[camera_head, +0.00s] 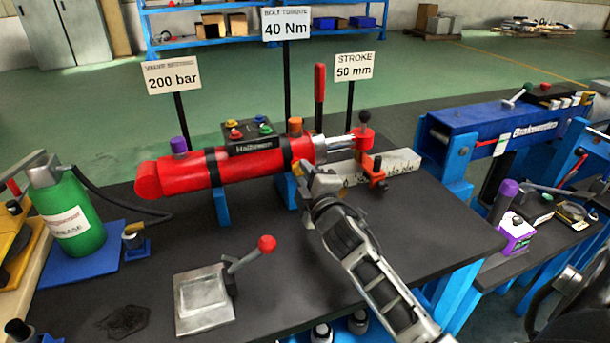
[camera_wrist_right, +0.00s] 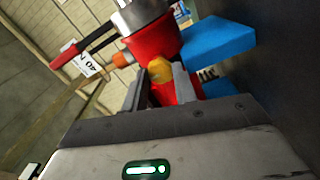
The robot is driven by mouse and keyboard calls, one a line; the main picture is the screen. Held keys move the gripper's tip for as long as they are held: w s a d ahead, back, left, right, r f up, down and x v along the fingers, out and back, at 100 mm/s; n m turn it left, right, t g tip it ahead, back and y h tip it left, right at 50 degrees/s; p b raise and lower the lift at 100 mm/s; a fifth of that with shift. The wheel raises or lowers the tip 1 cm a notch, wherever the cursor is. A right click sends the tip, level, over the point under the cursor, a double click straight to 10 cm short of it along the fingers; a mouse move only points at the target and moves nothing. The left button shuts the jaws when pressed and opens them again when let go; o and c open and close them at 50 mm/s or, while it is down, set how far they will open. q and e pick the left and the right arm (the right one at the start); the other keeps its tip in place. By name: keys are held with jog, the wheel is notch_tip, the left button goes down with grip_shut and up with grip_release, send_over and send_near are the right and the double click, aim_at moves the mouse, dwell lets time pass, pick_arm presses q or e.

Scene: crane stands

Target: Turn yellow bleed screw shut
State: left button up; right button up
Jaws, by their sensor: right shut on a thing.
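The red hydraulic cylinder (camera_head: 185,172) lies on blue supports on the dark bench. The yellow bleed screw (camera_wrist_right: 160,70) sits on the cylinder's side near its rod end, between the two fingers of my right gripper (camera_wrist_right: 159,84). In the head view my right gripper (camera_head: 304,172) reaches the cylinder's near side, and a bit of yellow shows at its tips. The gripper is shut on the screw. The screw's thread and seat are hidden, so I cannot tell how far it is turned.
A valve block with a red-knobbed lever (camera_head: 266,244) stands in front of the cylinder. A green grease canister (camera_head: 75,215) with a hose stands at left. An orange cap (camera_head: 295,126) and a red upright handle (camera_head: 320,95) rise behind my gripper.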

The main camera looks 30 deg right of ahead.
jog(key=shift+f, duration=0.1)
dwell(0.4)
jog(key=o, duration=1)
jog(key=shift+s, duration=0.1)
jog(key=b+v, duration=0.1)
jog(key=v, duration=1.4)
jog(key=shift+s, duration=0.45)
